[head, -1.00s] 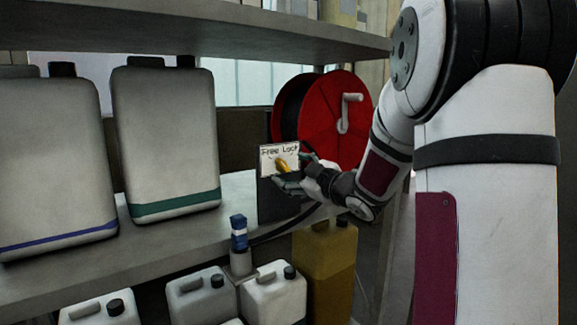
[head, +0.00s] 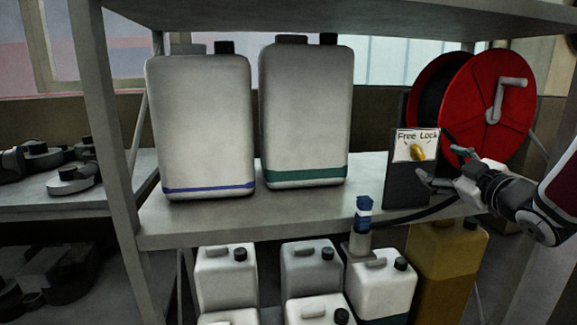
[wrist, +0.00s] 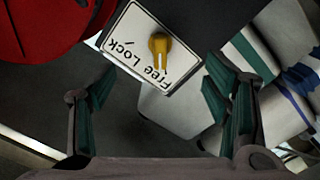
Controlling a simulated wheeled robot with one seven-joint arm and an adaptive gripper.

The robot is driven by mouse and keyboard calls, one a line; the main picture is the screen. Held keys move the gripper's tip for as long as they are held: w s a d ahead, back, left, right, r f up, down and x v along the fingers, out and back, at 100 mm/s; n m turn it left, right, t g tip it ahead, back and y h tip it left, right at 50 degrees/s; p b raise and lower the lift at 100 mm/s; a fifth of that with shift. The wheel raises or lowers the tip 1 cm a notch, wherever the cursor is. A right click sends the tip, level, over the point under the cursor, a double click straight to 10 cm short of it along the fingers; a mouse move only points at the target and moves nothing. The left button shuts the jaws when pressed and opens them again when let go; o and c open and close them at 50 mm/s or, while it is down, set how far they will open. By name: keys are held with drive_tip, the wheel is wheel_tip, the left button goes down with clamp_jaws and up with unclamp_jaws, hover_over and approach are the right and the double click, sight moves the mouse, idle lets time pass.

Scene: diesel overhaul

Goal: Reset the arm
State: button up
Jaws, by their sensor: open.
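My gripper (head: 447,170) is open and empty, at the right of the head view. Its fingers point toward the yellow knob (head: 417,151) on the white "Free Lock" plate (head: 403,146). The plate is on a dark panel (head: 405,185) beside the red hose reel (head: 490,95). In the wrist view the knob (wrist: 159,46) stands ahead of the two green-padded fingers, apart from both. The plate appears upside down there. My arm comes in from the right edge of the head view.
Two large white canisters, one with a blue stripe (head: 207,125) and one with a green stripe (head: 306,110), stand on the shelf (head: 270,222). A blue-capped nozzle (head: 363,215) is at its front edge. Several smaller jugs and a yellow-brown canister (head: 445,265) are below.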

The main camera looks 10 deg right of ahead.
drive_tip(key=s+a+r+m+g+h+p, duration=0.5)
drive_tip(key=s+a+m, duration=0.15)
drive_tip(key=s, duration=0.25)
drive_tip(key=s+a+f+g+y+p, duration=0.1)
drive_tip(key=s+a+g, duration=0.2)
drive_tip(key=s, duration=0.6)
drive_tip(key=s+a+f+m+g+y+p, duration=0.1)
drive_tip(key=s+a+f+g+y+p, duration=0.1)
drive_tip(key=s+a, duration=0.6)
drive_tip(key=s+a+f+g+y+p, duration=0.1)
drive_tip(key=s+a+g, duration=0.2)
drive_tip(key=s+a, duration=0.3)
drive_tip(key=s, duration=0.4)
drive_tip(key=shift+f+m+g+y+p, duration=0.15)
drive_tip(key=shift+m+g+y+p, duration=0.15)
drive_tip(key=shift+m+p, duration=0.05)
